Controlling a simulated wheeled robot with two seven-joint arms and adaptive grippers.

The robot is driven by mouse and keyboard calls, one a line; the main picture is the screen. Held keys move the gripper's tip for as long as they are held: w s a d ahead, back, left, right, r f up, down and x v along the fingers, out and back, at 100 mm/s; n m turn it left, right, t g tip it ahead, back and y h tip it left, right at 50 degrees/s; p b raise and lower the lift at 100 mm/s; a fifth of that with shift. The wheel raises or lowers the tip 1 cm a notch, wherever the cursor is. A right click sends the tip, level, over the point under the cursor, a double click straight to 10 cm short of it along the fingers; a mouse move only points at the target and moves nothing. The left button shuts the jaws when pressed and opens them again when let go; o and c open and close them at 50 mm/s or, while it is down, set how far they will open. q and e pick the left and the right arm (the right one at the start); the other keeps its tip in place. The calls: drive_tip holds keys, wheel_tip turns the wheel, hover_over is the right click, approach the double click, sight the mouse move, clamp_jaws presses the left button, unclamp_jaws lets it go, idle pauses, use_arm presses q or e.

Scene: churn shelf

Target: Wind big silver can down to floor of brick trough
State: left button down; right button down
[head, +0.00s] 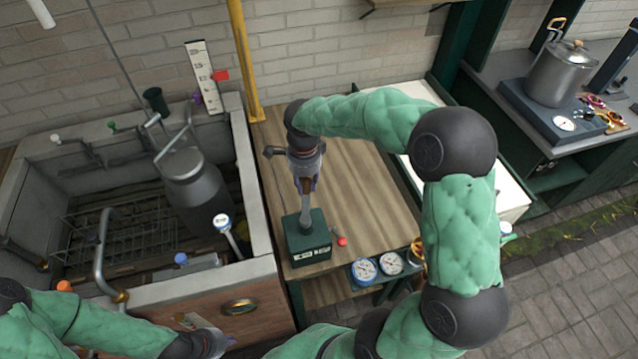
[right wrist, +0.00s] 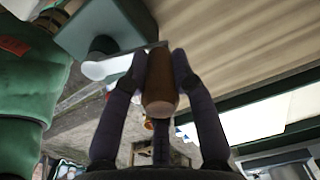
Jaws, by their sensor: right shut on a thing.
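The big silver can (head: 192,182) is inside the brick trough (head: 262,225), toward its right side. A thin cable runs from above down to the bars over its lid. I cannot tell whether its base touches the trough floor, as its lower part is partly hidden. A green winch box (head: 307,240) stands on the wooden bench right of the trough. My right gripper (head: 305,182) is above this box, shut on its brown crank handle (right wrist: 160,85). My left gripper (head: 212,343) is low at the trough's front, its jaws unclear.
A scale board (head: 202,75) with a red marker (head: 220,76) stands behind the trough. A wire rack (head: 120,235) lies in the trough, and a curved pipe (head: 102,250) rises at its front. Gauges (head: 365,270) sit at the bench's front edge. A pot (head: 560,72) stands far right.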

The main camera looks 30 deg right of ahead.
drive_tip(key=shift+s+a, duration=3.2)
drive_tip(key=shift+a, duration=3.35)
drive_tip(key=s+d+b, duration=0.2)
drive_tip(key=s+d, duration=0.6)
drive_tip(key=s, duration=0.1)
drive_tip(key=w+d, duration=0.2)
drive_tip(key=d, duration=0.4)
drive_tip(key=shift+w+d, duration=0.3)
drive_tip(key=shift+w, duration=0.1)
